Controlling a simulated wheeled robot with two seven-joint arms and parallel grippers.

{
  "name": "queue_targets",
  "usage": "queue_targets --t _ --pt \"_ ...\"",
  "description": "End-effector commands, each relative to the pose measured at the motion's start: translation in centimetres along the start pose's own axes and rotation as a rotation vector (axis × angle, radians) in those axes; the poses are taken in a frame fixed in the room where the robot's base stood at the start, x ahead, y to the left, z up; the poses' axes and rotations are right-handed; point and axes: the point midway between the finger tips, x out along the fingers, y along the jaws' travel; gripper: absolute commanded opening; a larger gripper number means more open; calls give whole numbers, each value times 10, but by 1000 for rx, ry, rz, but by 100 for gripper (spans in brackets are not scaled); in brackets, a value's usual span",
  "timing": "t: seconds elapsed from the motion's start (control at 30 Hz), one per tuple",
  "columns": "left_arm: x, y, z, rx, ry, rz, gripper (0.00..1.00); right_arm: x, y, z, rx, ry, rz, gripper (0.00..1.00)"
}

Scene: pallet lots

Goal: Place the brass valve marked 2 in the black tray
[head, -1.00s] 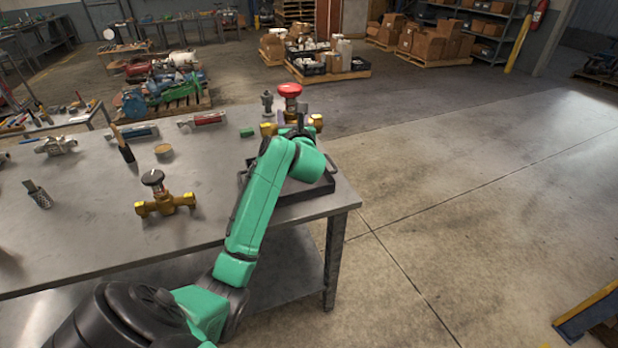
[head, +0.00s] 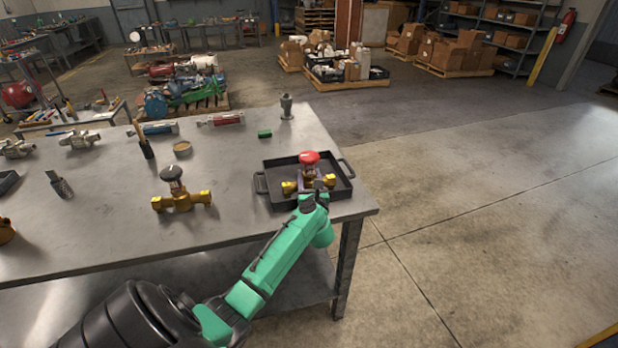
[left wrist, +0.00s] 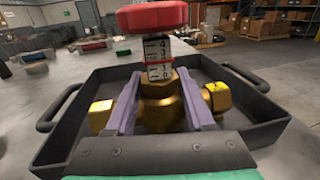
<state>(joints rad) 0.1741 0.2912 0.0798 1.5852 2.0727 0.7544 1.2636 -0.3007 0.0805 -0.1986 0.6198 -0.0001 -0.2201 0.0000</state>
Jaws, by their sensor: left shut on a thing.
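A brass valve with a red handwheel (head: 309,162) is in the black tray (head: 268,194) at the table's right end. My left gripper (head: 314,184) is shut on its body. In the left wrist view, the gripper's two fingers (left wrist: 155,108) lie on either side of the brass valve body (left wrist: 163,100), within the tray walls (left wrist: 62,125). A scale with small numerals shows on the stem; I cannot tell which mark is the valve's own. A second brass valve with a black handwheel (head: 180,192) stands left of the tray. My right gripper is not in view.
On the metal table (head: 110,225) stand a grey fitting (head: 286,106), a green block (head: 264,133), a round tan lid (head: 182,149) and a dark-handled brush (head: 146,147). Bare tabletop lies between the black-handled valve and the tray. Open floor lies to the right.

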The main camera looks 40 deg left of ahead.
Motion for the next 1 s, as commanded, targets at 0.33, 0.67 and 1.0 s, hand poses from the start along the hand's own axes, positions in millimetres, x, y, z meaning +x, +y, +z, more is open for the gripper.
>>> queue_targets --t 0.33,0.67,1.0 --pt "0 0 -2 0 0 1 84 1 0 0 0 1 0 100" --pt "-4 0 0 0 1 0 84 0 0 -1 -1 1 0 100" --pt "-80 0 -3 -1 4 -1 84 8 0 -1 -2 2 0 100"
